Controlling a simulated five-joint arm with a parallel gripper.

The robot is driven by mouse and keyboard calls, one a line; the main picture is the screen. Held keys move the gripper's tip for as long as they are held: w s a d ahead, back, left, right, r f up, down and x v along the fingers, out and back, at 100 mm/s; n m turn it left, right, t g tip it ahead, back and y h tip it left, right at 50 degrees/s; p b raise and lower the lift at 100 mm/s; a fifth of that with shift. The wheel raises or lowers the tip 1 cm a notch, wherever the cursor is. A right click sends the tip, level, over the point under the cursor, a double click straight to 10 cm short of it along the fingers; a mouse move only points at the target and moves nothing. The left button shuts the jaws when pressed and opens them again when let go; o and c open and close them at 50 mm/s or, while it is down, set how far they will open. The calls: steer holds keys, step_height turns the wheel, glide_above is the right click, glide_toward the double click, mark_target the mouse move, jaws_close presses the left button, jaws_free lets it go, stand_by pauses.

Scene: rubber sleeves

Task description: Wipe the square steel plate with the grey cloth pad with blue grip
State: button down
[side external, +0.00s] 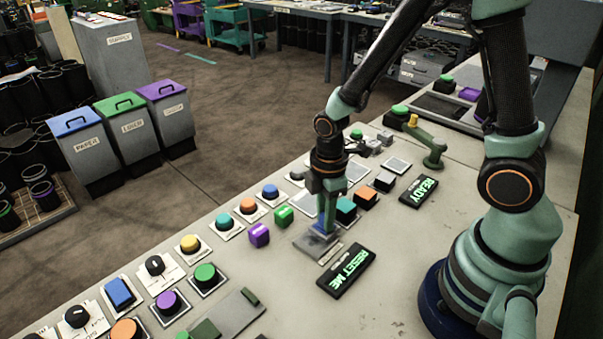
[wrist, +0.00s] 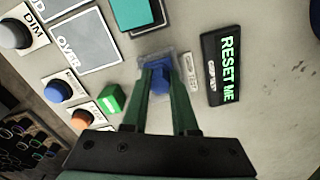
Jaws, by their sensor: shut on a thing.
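My gripper (side external: 325,222) points down over the bench and is shut on the blue grip (wrist: 159,88) of the grey cloth pad (side external: 314,243). In the wrist view the blue grip sits between the two green fingers of my gripper (wrist: 160,72), and the pad's grey edge shows around it. The pad is at or just above the bench top; I cannot tell if it touches. A flat grey square plate (wrist: 86,41) marked "OVER" lies beyond the pad to the upper left in the wrist view. Similar plates lie behind my gripper, one here (side external: 357,170); which is steel is unclear.
A black "RESET ME" sign (side external: 346,271) lies right of the pad. Teal (side external: 346,212) and orange (side external: 367,199) blocks stand close behind. Buttons line the bench's left edge.

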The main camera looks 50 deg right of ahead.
steer(key=shift+a, duration=3.2)
steer(key=shift+d+r, duration=0.1)
steer(key=shift+r, duration=0.7)
step_height(320, 180, up, 6)
steer(key=shift+r, duration=0.25)
steer(key=shift+f, duration=0.15)
steer(key=shift+f, duration=2.9)
steer(key=shift+f, duration=1)
steer(key=shift+d, duration=0.1)
steer(key=shift+d, duration=3.2)
